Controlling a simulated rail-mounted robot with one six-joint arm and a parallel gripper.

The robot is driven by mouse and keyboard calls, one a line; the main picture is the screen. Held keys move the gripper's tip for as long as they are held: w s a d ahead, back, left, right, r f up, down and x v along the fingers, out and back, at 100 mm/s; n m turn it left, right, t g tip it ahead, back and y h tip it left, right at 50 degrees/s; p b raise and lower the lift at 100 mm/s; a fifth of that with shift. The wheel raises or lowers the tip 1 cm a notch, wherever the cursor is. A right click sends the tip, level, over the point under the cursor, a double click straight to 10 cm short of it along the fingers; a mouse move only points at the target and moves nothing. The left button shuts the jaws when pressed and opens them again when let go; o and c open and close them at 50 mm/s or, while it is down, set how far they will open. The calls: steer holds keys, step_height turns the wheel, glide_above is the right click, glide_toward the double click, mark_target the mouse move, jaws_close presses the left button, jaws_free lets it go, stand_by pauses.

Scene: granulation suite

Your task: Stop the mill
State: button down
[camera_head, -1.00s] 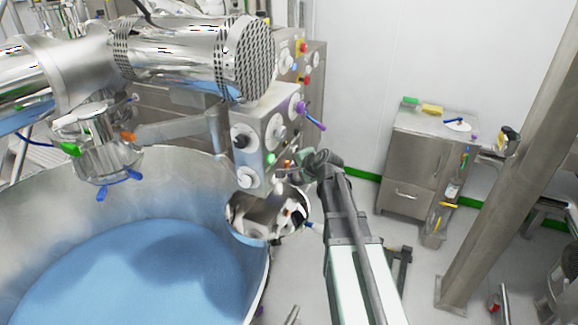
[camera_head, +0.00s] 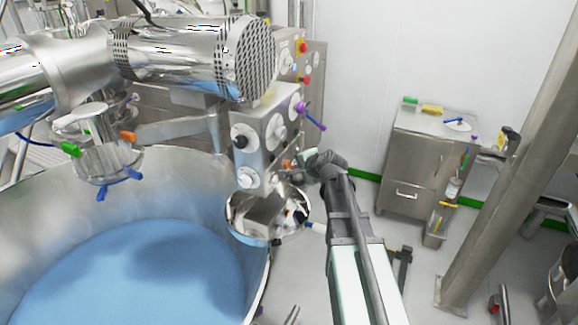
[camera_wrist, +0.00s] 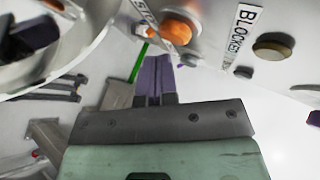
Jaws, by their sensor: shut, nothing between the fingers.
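The mill's steel control box (camera_head: 262,135) hangs under the perforated motor housing, with knobs and buttons on its faces. In the wrist view, an orange button (camera_wrist: 178,29) sits beside a label that is cut short and appears to read STOP. A dark brass-coloured button (camera_wrist: 274,47) is right of it, past a label reading BLOCKED. My gripper (camera_wrist: 154,62) is shut and empty, its purple-grey fingertips just below the orange button in the picture. I cannot tell whether they touch the panel. In the head view my gripper is by the box's lower right side, its fingertips hard to make out.
A round steel bowl (camera_head: 268,213) is just below the box. A large open vessel (camera_head: 200,163) with blue contents fills the lower left. A steel cabinet (camera_head: 407,165) stands by the wall, and a slanted post (camera_head: 497,200) is at right. The floor between is mostly clear.

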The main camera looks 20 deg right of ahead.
steer(key=shift+s+d, duration=0.2)
steer(key=s+d, duration=0.3)
steer(key=shift+s+d, duration=0.15)
steer(key=shift+s, duration=0.15)
stand_by(0.9)
